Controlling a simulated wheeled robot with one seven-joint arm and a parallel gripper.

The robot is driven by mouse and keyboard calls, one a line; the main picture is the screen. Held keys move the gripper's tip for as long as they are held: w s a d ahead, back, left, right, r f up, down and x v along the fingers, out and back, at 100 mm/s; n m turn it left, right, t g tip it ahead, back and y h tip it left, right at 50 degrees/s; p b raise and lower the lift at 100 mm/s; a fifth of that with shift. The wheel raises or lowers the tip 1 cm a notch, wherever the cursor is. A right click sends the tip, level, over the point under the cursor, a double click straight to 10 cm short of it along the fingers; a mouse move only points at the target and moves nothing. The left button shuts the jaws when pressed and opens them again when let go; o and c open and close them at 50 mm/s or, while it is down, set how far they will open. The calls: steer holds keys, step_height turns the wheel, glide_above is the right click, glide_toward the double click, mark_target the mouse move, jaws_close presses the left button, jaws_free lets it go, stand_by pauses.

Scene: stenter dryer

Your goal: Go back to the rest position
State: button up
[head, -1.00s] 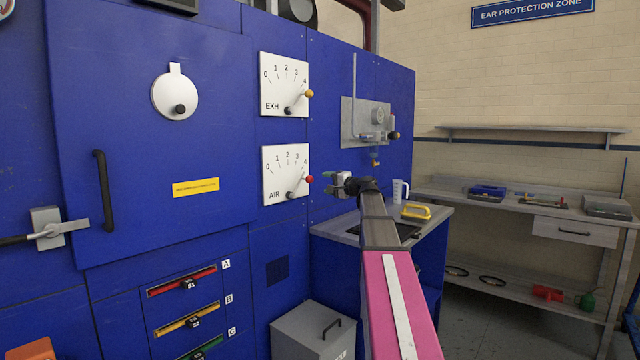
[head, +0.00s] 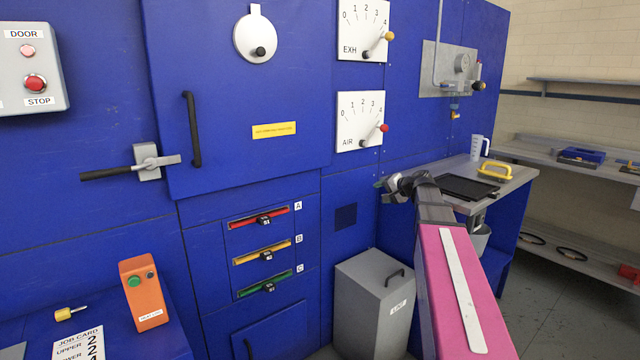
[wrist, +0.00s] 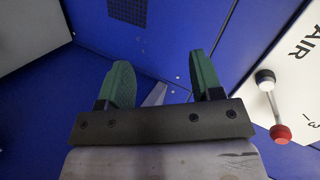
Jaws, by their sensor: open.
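My gripper (head: 384,188) is at the end of my arm in the head view, in front of the blue machine panel, below and right of the AIR dial (head: 359,120). In the wrist view my gripper (wrist: 160,85) shows two green fingers spread apart with nothing between them. The AIR dial's lever with its red knob (wrist: 281,134) is at the right of the wrist view, apart from the fingers. In the head view that red knob (head: 385,128) points near 4.
A grey lidded bin (head: 372,300) stands below my gripper. A side table (head: 512,182) with a yellow-handled tool (head: 494,171) and a jug (head: 479,147) is at the right. The door handle (head: 192,130) and latch lever (head: 130,168) stick out at the left.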

steer(key=s+a+f+n+g+h, duration=0.1)
steer(key=s+a+f+g+h, duration=0.15)
steer(key=s+f, duration=0.5)
steer(key=s+a+f+n+g+h, duration=0.1)
steer(key=s+a+f+n+g, duration=0.25)
steer(key=f, duration=0.75)
steer(key=s+f+n+g+h, duration=0.1)
steer(key=s+f+h, duration=0.1)
steer(key=s+f, duration=0.4)
steer(key=s+f+n+g+h, duration=0.1)
steer(key=s+f+g+h, duration=0.1)
steer(key=s+f, duration=0.5)
steer(key=shift+s+a+f+g+h, duration=0.25)
steer(key=shift+s+a+h, duration=0.2)
steer(key=shift+s, duration=2.15)
